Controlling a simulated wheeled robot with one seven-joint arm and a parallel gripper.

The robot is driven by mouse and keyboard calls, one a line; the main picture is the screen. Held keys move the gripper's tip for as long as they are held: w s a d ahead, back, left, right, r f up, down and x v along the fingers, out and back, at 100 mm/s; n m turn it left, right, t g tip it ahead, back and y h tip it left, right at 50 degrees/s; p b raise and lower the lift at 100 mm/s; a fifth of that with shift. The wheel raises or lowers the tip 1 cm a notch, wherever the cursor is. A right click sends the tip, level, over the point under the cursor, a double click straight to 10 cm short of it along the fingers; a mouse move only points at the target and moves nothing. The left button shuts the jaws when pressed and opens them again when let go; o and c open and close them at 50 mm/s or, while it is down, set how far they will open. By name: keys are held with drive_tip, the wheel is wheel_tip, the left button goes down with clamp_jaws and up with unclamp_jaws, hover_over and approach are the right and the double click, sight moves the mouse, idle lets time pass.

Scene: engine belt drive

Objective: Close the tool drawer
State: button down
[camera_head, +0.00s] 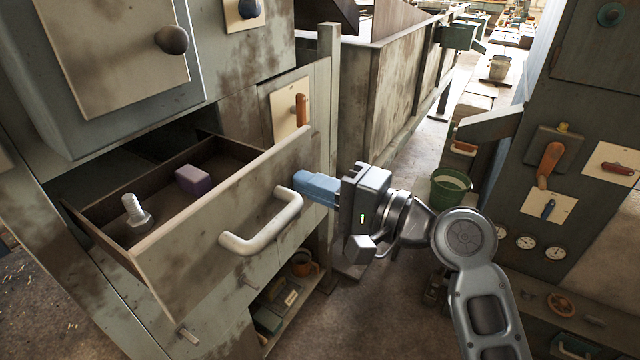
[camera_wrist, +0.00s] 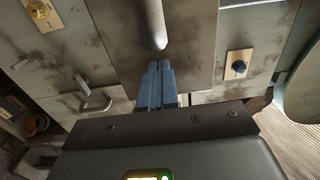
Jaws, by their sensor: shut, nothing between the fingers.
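The tool drawer (camera_head: 197,240) is pulled out of the grey cabinet at the left in the head view. Its front carries a pale U-shaped handle (camera_head: 262,232). A bolt (camera_head: 136,212) and a purple block (camera_head: 193,180) lie inside it. My gripper (camera_head: 303,186) is shut and empty, with its blue fingers at the right part of the drawer front, just right of the handle. In the wrist view the shut fingers (camera_wrist: 157,68) point at the drawer front, by the handle's end (camera_wrist: 154,20). I cannot tell whether the fingertips touch the front.
A shelf with small items (camera_head: 285,300) is below the drawer. A cabinet with levers and gauges (camera_head: 560,120) stands at the right. Open floor lies between the cabinets.

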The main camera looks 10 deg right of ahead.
drive_tip(key=shift+a, duration=0.1)
drive_tip(key=b+x, duration=0.1)
drive_tip(key=x, duration=1.7)
drive_tip(key=shift+w+a, duration=0.15)
drive_tip(key=shift+w, duration=0.05)
drive_tip(key=shift+w+a+r+b, duration=0.1)
drive_tip(key=shift+a+r+b, duration=0.05)
drive_tip(key=shift+r+b, duration=0.15)
